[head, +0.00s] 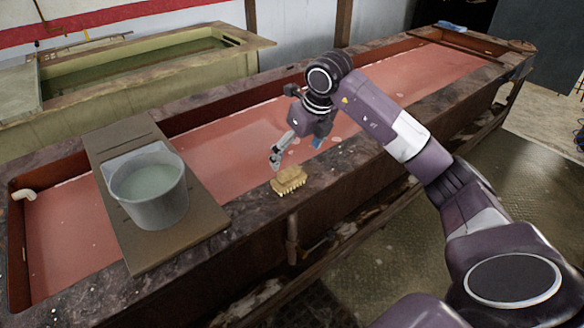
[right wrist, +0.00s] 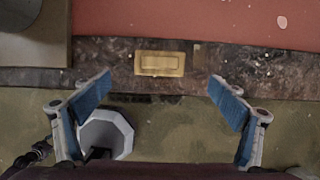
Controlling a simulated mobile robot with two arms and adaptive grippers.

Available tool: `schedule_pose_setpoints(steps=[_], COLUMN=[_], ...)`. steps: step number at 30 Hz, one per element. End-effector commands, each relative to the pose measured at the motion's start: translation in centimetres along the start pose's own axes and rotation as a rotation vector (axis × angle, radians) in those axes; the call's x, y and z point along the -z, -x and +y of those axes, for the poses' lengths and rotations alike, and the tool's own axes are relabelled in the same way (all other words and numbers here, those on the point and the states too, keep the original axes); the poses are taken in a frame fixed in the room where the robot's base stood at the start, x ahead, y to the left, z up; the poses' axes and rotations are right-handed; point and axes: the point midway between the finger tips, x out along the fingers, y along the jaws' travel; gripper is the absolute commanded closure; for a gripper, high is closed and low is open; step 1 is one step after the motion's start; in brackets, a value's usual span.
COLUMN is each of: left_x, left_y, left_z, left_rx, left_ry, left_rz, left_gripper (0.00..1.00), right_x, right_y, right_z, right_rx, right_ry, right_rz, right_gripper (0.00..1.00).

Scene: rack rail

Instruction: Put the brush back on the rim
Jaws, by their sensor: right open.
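The brush (head: 289,181) has a tan, block-shaped body and pale bristles. It lies on the near rim (head: 345,160) of the long trough of pink liquid, to the right of the board. In the right wrist view the brush (right wrist: 160,63) shows as a tan rectangle on the dark, stained rim (right wrist: 260,65), roughly centred between the fingers and beyond their tips. My right gripper (head: 296,151) is open and empty, above the trough's near side close to the brush. Its two blue-padded fingers are wide apart in the right wrist view (right wrist: 160,84). My left gripper is out of view.
A grey bucket (head: 150,205) of liquid stands on a board (head: 190,243) laid across the trough's left part. The pink liquid (head: 240,135) is open beyond the brush. A second trough (head: 150,70) of greenish liquid lies behind. The rim right of the brush is clear.

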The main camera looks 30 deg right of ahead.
Motion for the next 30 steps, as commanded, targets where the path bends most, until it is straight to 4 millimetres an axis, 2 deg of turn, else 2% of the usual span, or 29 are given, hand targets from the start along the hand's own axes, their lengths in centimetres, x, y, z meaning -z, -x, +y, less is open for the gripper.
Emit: schedule_pose_setpoints(steps=[3,7,25,28,30], left_x=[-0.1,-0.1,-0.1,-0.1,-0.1], left_y=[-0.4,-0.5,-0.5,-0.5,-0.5], left_z=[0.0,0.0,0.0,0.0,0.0], left_rx=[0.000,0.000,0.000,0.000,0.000], left_ry=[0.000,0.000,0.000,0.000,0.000], left_rz=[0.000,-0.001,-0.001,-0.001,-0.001], left_gripper=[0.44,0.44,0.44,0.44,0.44], right_x=[-0.1,0.0,0.0,-0.3,-0.8], right_y=[1.6,2.5,2.6,1.9,1.1], right_z=[0.0,0.0,0.2,1.9,4.8], right_rx=[0.000,0.001,-0.005,-0.054,-0.134], right_ry=[0.000,-0.001,0.001,0.022,0.050], right_rz=[-0.002,-0.001,-0.001,-0.021,-0.055], right_gripper=[0.11,0.11,0.11,0.11,0.11])
